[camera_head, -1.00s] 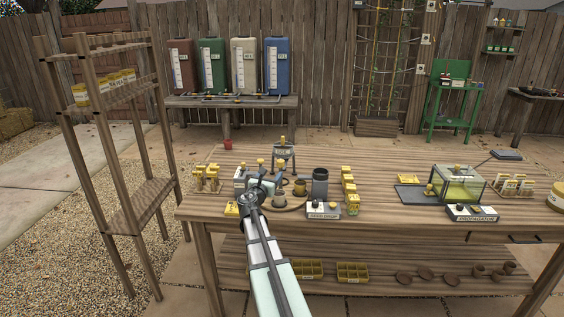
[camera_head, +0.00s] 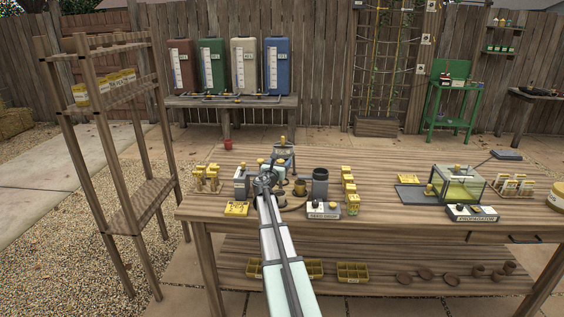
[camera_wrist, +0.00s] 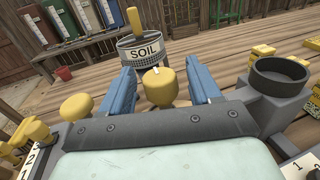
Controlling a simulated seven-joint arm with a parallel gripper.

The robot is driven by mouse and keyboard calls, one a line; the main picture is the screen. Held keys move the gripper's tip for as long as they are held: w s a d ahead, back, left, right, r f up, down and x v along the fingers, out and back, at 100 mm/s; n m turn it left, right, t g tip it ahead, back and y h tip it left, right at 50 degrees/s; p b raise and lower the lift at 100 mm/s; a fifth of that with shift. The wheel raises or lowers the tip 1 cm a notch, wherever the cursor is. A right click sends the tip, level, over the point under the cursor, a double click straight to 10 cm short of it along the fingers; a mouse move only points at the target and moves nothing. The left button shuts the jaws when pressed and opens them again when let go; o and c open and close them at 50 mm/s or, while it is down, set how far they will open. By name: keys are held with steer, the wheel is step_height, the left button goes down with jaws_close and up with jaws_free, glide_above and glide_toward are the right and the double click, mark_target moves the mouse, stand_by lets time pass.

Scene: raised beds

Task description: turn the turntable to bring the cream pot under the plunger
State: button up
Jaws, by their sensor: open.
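The round turntable (camera_head: 297,204) is on the table, mostly hidden behind my arm. A brown pot (camera_head: 300,188) shows on its right side; I cannot make out the cream pot. My gripper (camera_head: 270,172) is over the turntable's left part. In the wrist view its two blue fingers (camera_wrist: 160,70) are open, apart on either side of a yellow knob (camera_wrist: 159,86) with a white mark. Whether they touch it is unclear. The grey SOIL container (camera_wrist: 145,53) with a yellow handle stands just beyond. I cannot tell which part is the plunger.
A dark cylinder (camera_head: 320,183) on a labelled base stands right of the turntable and also shows in the wrist view (camera_wrist: 278,85). Yellow-topped items (camera_head: 207,178) stand at left, more (camera_head: 349,190) at right.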

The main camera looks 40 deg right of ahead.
steer(key=shift+x, duration=1.1)
steer(key=shift+c, duration=0.2)
steer(key=c, duration=0.9)
